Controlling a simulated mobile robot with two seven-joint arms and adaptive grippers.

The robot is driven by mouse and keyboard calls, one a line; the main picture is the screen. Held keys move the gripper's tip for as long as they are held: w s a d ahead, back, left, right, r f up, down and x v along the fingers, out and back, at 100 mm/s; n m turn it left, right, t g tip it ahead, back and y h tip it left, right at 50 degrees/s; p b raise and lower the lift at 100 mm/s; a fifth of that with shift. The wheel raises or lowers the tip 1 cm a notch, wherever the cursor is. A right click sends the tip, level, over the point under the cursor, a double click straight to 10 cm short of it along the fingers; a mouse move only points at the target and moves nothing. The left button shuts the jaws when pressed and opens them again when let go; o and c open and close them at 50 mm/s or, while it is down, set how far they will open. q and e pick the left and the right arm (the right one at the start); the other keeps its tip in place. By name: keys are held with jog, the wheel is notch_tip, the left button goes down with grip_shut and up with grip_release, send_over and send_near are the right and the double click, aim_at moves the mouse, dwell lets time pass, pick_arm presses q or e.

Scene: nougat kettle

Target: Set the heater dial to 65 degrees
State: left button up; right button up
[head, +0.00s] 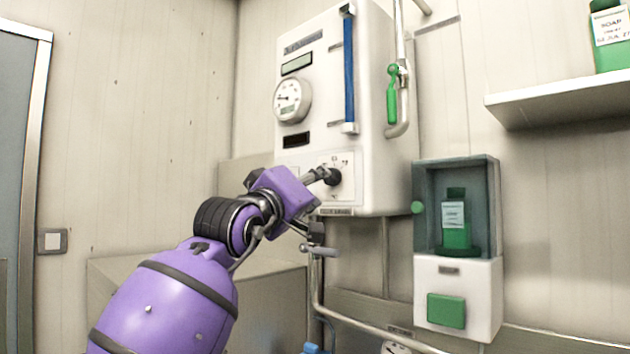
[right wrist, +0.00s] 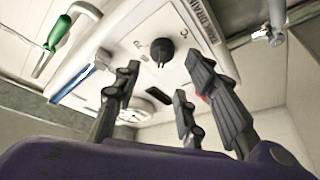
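The white wall-mounted heater (head: 378,100) fills the middle of the head view. Its black round dial (head: 334,177) sits low on the front panel, with small markings around it that are too small to read. My right gripper (head: 319,174) is close in front of the dial, from the left. In the right wrist view my right gripper (right wrist: 163,78) is open and empty, its fingers spread. The dial (right wrist: 161,51) shows beyond and between the fingertips, with visible gaps to them. My left gripper is not in view.
A round gauge (head: 292,100) and a blue vertical strip (head: 349,70) are higher on the heater. A green-handled valve (head: 392,95) is on the pipe at its right. A soap dispenser (head: 458,290) hangs lower right; a shelf (head: 560,100) is above it.

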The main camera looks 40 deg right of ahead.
aim_at(330, 177)
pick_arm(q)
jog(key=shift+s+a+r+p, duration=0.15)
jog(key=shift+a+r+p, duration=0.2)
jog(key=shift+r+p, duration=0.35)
pick_arm(e)
jog(key=w+d+r+n, duration=0.1)
jog(key=w+d+r, duration=0.1)
jog(key=d, duration=0.4)
jog(key=shift+w+d+r, duration=0.15)
jog(key=shift+d, duration=0.1)
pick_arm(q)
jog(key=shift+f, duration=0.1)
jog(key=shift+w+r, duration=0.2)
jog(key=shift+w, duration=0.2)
pick_arm(e)
jog(key=c, duration=1)
